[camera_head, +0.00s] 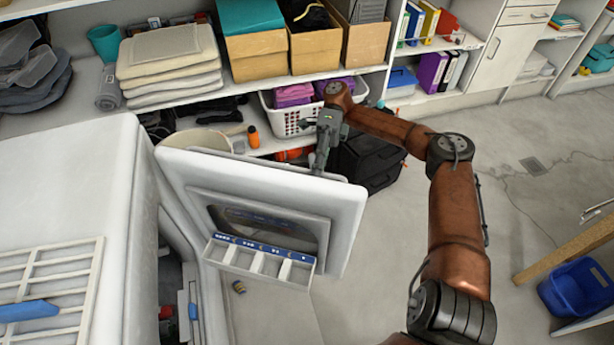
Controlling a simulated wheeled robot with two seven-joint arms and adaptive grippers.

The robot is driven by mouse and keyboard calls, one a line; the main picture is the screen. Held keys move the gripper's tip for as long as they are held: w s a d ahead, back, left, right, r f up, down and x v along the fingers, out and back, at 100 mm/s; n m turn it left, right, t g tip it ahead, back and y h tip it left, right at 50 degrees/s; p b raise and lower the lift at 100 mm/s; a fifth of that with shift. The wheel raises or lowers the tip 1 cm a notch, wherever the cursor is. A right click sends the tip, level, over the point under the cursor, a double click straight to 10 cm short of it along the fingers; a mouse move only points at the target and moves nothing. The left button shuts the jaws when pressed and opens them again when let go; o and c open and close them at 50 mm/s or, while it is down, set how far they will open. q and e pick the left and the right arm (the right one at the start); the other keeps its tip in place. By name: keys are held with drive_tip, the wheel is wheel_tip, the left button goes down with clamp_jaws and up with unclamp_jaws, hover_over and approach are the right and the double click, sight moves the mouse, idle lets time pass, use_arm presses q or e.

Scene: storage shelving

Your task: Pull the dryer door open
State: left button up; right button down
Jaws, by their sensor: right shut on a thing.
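The white dryer (75,190) stands at the left. Its white door (330,195) stands well away from the body, with the inner face towards me. That face has a framed dark panel and a bin with several compartments (262,262) and a blue strip. The dark opening of the dryer shows between body and door. My right gripper (319,168) comes from beyond the door and is shut on the door at its top edge, right of the middle. The fingertips are partly hidden by the door. My left gripper is not in view.
Shelving behind the door holds cardboard boxes (255,54), folded cloths (168,62) and a white basket (292,122). A black case (372,160) stands on the floor just behind the door. Floor (390,240) right of the door is clear. A blue bin (578,290) stands far right.

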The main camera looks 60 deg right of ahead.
idle(0.3)
drive_tip(key=c, duration=2.2)
unclamp_jaws()
